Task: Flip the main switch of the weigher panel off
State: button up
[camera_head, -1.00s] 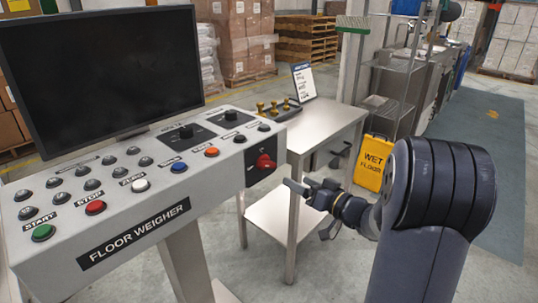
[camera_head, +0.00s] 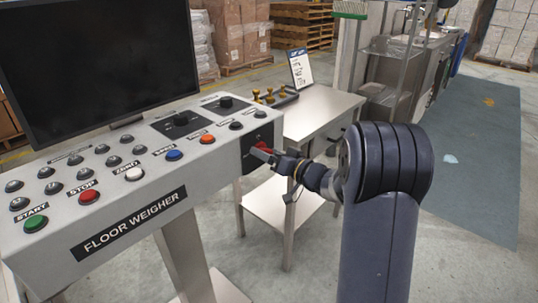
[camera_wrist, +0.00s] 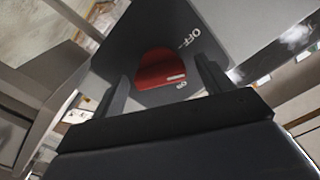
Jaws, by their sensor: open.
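The weigher panel (camera_head: 125,195) is a light grey sloped console with the label FLOOR WEIGHER. Its main switch (camera_head: 262,146) is a red knob on a dark plate (camera_head: 248,158) at the console's right end, partly hidden behind my gripper (camera_head: 262,154). In the wrist view the red switch (camera_wrist: 160,70) shows between the two fingers of my gripper (camera_wrist: 163,88), with the word OFF on the plate above right of it. The fingers are open, one on each side of the switch. I cannot tell whether they touch it.
A black monitor (camera_head: 95,60) stands on the console, with several buttons in front. A steel table (camera_head: 318,110) stands just right of the panel, holding a sign (camera_head: 300,68) and several brass weights (camera_head: 268,96). Open floor (camera_head: 475,150) lies to the right.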

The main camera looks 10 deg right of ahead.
jog(key=shift+c, duration=0.5)
jog(key=c, duration=0.9)
jog(key=shift+n, duration=0.3)
jog(key=shift+n+b, duration=0.95)
jog(key=shift+n, duration=1.55)
jog(key=o, duration=1)
jog(key=shift+s+d, duration=0.1)
